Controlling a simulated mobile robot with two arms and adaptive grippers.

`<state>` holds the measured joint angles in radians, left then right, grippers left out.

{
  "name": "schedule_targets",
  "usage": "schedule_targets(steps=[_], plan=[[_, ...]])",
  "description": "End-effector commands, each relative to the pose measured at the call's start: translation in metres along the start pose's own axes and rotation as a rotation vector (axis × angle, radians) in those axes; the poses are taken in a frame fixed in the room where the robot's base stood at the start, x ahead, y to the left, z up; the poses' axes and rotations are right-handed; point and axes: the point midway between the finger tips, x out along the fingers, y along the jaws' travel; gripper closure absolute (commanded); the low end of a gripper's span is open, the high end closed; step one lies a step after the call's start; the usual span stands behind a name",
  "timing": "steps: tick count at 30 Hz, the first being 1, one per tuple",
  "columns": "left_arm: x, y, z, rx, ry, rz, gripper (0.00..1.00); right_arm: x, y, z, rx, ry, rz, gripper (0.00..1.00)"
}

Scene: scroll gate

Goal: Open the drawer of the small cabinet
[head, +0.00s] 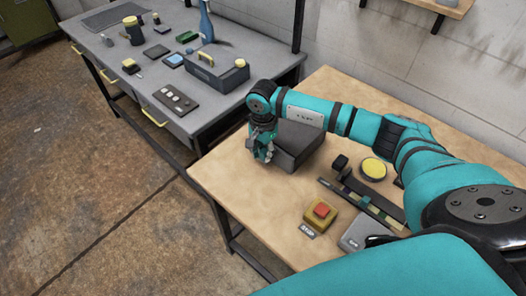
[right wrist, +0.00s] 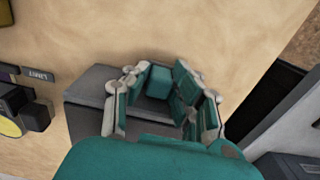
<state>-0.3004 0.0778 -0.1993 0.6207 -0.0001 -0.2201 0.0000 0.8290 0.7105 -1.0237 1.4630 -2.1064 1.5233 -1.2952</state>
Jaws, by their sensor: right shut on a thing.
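The small cabinet (head: 300,146) is a dark grey box on the wooden table, partly hidden behind my right arm in the head view. It also shows in the right wrist view (right wrist: 88,122), partly covered by my gripper. My right gripper (head: 264,153) points down at the cabinet's left end, low over the table. In the right wrist view its teal fingers (right wrist: 165,92) are closed in at the cabinet's edge. They are shut on what seems to be the drawer handle, which they hide. I cannot tell how far the drawer stands out. My left gripper is not in view.
On the wooden table (head: 228,172) are a yellow box with a red button (head: 320,212), a yellow disc (head: 373,168), a dark slotted strip (head: 362,203) and a grey box (head: 358,236). A grey workbench (head: 205,108) with tools stands beyond. The table's left corner is bare.

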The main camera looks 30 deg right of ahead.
Motion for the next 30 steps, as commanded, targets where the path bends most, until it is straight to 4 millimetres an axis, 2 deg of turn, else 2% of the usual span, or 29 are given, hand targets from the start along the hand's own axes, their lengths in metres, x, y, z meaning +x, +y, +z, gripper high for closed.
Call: schedule_targets(steps=[5,8,15,18,21,30], plan=[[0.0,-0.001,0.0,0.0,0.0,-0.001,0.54,-0.001,0.0,0.001,0.0,0.0,-0.001,1.0],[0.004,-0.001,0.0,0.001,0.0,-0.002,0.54,0.001,-0.001,0.011,-0.002,-0.001,-0.003,1.0],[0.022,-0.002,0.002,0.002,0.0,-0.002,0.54,0.003,-0.002,0.071,-0.008,-0.003,-0.005,1.0],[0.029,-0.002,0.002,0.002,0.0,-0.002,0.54,0.002,-0.002,0.092,-0.005,-0.004,-0.004,1.0],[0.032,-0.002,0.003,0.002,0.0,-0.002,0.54,0.001,-0.001,0.104,-0.002,-0.002,-0.003,1.0],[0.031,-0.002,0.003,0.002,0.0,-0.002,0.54,-0.001,-0.001,0.108,0.001,-0.001,-0.002,1.0]])
